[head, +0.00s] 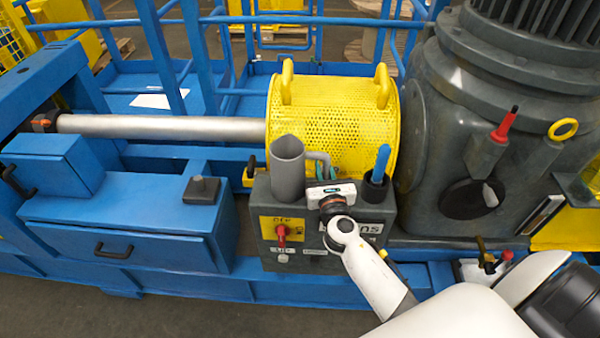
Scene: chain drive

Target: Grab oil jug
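The oil jug looks to be the grey open-topped cylinder (287,168) with a side handle on its right. It stands upright on top of the grey control box (262,205). My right gripper (322,177) is at the jug's handle, coming from the front right. Its white body and dark wrist hide the lower part of the handle. The fingers are small and mostly hidden, so I cannot tell whether they are closed on the handle. My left gripper is not in view.
A dark cup (375,187) with a blue-handled tool stands on the box, right of my gripper. A yellow perforated guard (330,110) with handles is close behind. A large grey motor (480,130) stands at right. A blue drawer unit (120,230) is at left.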

